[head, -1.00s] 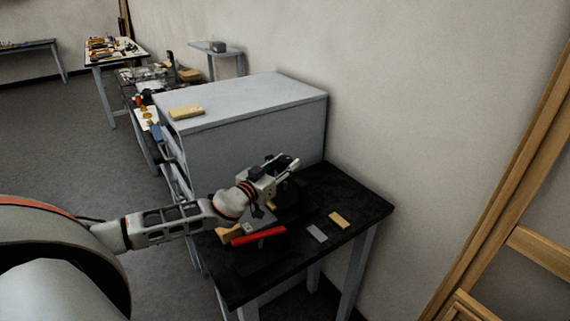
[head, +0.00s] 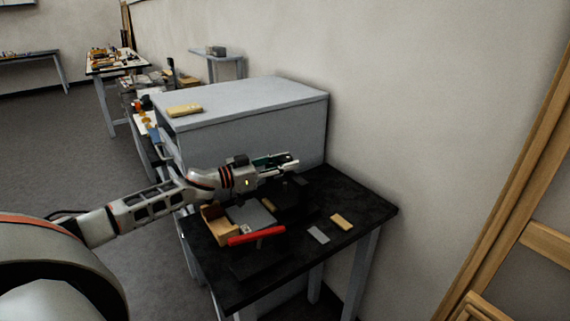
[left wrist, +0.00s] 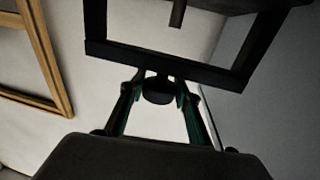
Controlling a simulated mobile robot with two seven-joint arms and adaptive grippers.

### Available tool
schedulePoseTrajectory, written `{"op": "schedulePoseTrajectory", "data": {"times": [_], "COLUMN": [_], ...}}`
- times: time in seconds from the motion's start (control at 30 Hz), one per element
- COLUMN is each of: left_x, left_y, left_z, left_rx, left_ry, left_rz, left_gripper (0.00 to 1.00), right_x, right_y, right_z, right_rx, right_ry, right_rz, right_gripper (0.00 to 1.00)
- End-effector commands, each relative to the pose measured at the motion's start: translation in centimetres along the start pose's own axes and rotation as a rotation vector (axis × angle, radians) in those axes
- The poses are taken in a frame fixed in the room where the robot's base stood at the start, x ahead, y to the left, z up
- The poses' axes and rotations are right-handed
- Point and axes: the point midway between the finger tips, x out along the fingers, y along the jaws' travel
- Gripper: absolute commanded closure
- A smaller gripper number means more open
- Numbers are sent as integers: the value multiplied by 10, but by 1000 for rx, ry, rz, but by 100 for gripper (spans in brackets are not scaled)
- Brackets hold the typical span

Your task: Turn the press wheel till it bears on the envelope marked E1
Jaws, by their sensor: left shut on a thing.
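My left gripper (head: 284,161) is above the back of the black table, over the dark press (head: 293,197). In the left wrist view its green-sided fingers (left wrist: 159,92) are shut on a small dark knob (left wrist: 157,98), which seems to belong to the press wheel. A dark square frame (left wrist: 170,58) rises just beyond the fingertips. The wheel itself is hard to make out against the dark press and is partly hidden by the gripper. I cannot read an E1 mark or pick out the envelope. My right gripper is not in view.
A red bar (head: 256,236), an open wooden box (head: 213,226) and a grey flat piece (head: 252,214) lie left of the press. A grey block (head: 318,234) and a tan block (head: 340,220) lie at right. A grey cabinet (head: 245,135) stands behind the table (head: 240,290).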

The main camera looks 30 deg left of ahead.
Motion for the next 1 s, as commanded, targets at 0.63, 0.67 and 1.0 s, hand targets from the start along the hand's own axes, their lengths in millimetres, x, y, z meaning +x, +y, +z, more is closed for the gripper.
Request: {"op": "schedulePoseTrajectory", "data": {"times": [0.63, 0.67, 1.0], "left_x": [0, 0, 0], "left_y": [0, 0, 0], "left_z": [1, 1, 1], "left_rx": [1, 2, 1], "left_ry": [-2, -2, -2], "left_rz": [207, 208, 209], "left_gripper": [90, 90, 63], "right_x": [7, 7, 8], "right_y": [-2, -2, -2], "right_z": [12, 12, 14], "right_rx": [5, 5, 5], "right_ry": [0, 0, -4], "right_rz": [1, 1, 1], "right_gripper": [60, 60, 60]}}
